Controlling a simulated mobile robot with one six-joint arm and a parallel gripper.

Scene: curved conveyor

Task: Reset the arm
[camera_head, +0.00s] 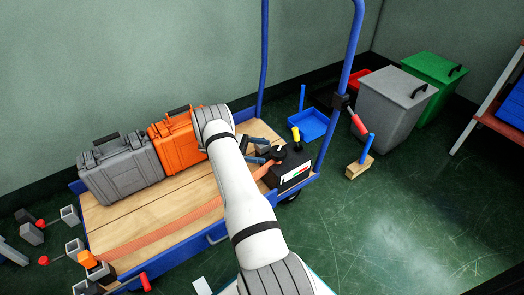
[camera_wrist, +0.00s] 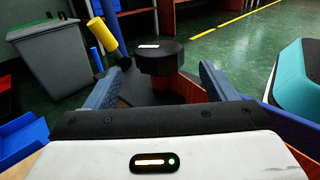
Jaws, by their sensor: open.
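My white arm reaches over a blue-framed cart with a wooden deck (camera_head: 130,211) in the head view. My gripper (camera_head: 266,151) is at the deck's right end, its blue fingers partly hidden by the arm. In the wrist view my gripper (camera_wrist: 160,70) is open, the two blue fingers wide apart. A black round-topped knob (camera_wrist: 160,50) stands just beyond and between the fingertips; whether they touch it I cannot tell. I see nothing held.
An orange case (camera_head: 172,145) and a grey case (camera_head: 122,172) stand on the deck left of my arm. Blue cart posts rise behind. Grey (camera_head: 395,108) and green bins stand right; the floor at lower right is clear.

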